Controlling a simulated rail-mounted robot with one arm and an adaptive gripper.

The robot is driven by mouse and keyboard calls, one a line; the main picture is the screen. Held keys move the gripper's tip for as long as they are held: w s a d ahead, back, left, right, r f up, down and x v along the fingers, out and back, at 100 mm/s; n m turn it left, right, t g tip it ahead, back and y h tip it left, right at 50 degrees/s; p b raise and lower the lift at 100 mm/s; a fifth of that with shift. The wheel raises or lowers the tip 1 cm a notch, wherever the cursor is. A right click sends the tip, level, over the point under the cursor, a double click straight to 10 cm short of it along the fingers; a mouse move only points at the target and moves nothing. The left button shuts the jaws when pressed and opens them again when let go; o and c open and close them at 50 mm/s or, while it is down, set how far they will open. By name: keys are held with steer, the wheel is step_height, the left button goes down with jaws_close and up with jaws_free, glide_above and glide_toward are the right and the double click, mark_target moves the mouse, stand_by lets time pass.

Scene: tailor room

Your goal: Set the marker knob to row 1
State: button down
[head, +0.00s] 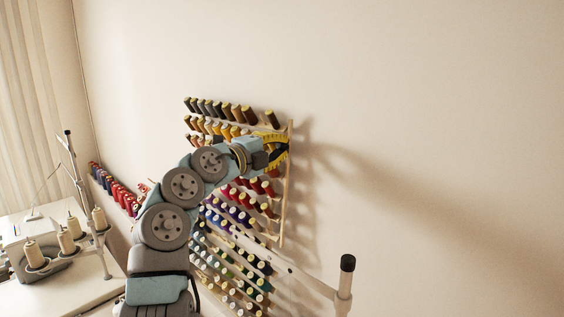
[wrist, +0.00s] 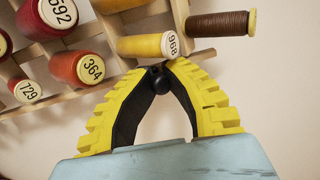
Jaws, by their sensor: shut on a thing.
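A small round black knob (wrist: 158,83) sits between my fingertips in the wrist view, and I take it to be the marker knob. My gripper (wrist: 159,70) has yellow ribbed fingers with black inner faces, closed at the tips around the knob. In the head view my gripper (head: 283,149) is at the upper right edge of the thread rack (head: 283,213), by its upright wooden side. The knob is hidden there behind the fingers. I cannot read any row marking.
Spools crowd close to the fingertips in the wrist view: a yellow one marked 968 (wrist: 147,45), a brown one (wrist: 218,24) and a red one marked 364 (wrist: 80,68). In the head view, a sewing table (head: 70,285) stands left; the wall right of the rack is bare.

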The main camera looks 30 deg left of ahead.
steer(key=shift+a+r, duration=0.1)
steer(key=shift+r, duration=0.15)
steer(key=c, duration=1)
jaws_free()
steer(key=shift+s, duration=0.1)
steer(key=shift+v, duration=3.9)
